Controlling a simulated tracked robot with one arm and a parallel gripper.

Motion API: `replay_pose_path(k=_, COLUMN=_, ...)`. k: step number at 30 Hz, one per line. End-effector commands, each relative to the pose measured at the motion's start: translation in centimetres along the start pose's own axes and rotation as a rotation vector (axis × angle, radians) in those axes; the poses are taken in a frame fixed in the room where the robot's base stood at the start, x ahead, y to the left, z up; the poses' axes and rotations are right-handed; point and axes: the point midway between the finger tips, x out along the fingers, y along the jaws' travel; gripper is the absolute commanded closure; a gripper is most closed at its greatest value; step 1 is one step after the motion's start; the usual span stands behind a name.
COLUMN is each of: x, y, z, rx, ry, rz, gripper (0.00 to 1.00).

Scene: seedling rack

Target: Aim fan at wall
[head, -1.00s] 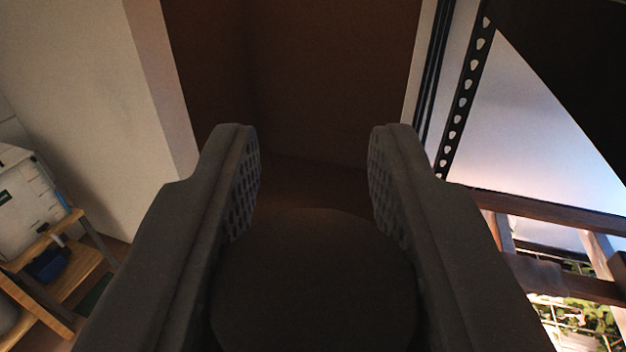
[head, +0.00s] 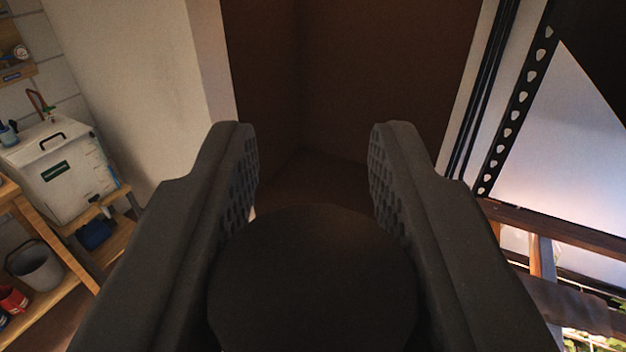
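My gripper (head: 314,160) is open, its two dark fingers wide apart with nothing between the tips. A dark round shape fills the space between the finger bases; it looks like part of my gripper. No fan can be made out in this view. A pale wall (head: 130,85) stands at the left, ending in an upright edge beside a dark brown recess (head: 375,75). The recess lies straight ahead, beyond the fingertips.
At the left, a white container (head: 65,175) stands on a wooden shelf unit (head: 50,230), with a grey bucket (head: 36,268) lower down. At the right are a black perforated upright (head: 517,100) and wooden rails (head: 560,227), with a bright panel behind.

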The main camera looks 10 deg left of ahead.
Motion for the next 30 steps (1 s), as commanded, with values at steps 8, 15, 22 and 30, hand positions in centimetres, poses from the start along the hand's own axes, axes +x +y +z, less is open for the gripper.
replay_pose_path(k=8, x=0.0, y=0.0, z=0.1, rx=0.000, ry=-0.001, rz=0.001, gripper=0.50)
replay_pose_path(k=15, x=-0.3, y=0.0, z=0.0, rx=-0.001, ry=0.000, rz=0.000, gripper=0.50)
replay_pose_path(k=22, x=-1.6, y=-0.1, z=0.0, rx=-0.003, ry=0.002, rz=-0.001, gripper=0.50)
replay_pose_path(k=30, x=-3.6, y=0.0, z=0.1, rx=-0.002, ry=-0.001, rz=0.002, gripper=0.50)
